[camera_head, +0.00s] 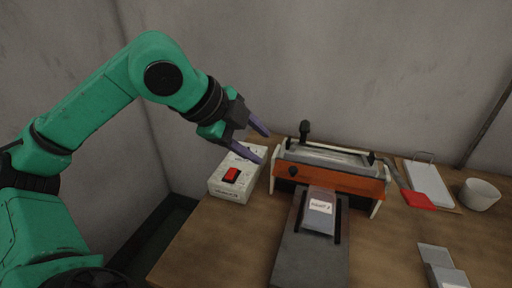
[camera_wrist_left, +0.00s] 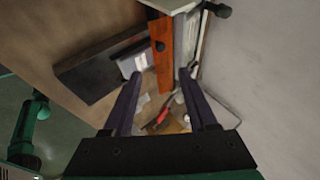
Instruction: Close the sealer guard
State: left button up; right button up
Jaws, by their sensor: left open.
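The sealer stands on the wooden table, with an orange front bar (camera_head: 330,178), white side plates and a pale panel (camera_head: 325,157) across its top. A black knob (camera_head: 304,130) stands up at its back left. I cannot tell which part is the guard or how far it is closed. My left gripper (camera_head: 265,147) is open and empty, above and left of the sealer, apart from it. In the left wrist view the orange bar (camera_wrist_left: 160,55) lies beyond the open fingers (camera_wrist_left: 158,76), and the black knob (camera_wrist_left: 218,10) is at the top. My right gripper is not in view.
A pale box with a red switch (camera_head: 231,174) sits left of the sealer. A grey slide (camera_head: 308,255) with a labelled packet (camera_head: 320,207) lies in front. Walls stand behind.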

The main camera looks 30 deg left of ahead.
pick_arm(q)
jog(key=shift+r, duration=0.1)
jog(key=w+a+r+g+p, duration=0.25)
jog(key=r+p, duration=0.25)
jog(key=p, duration=0.5)
jog(key=n+g+p, duration=0.1)
jog(key=g+p, duration=0.1)
jog(key=p, duration=0.4)
send_near(292, 169)
jog(key=shift+h, duration=0.4)
jog(key=x, duration=0.7)
jog(key=shift+w+a+f, duration=0.15)
jog(key=shift+a+f, duration=0.05)
jog(key=shift+f, duration=0.05)
jog(key=shift+d+f, duration=0.1)
jog(key=shift+f, duration=0.25)
grip_shut()
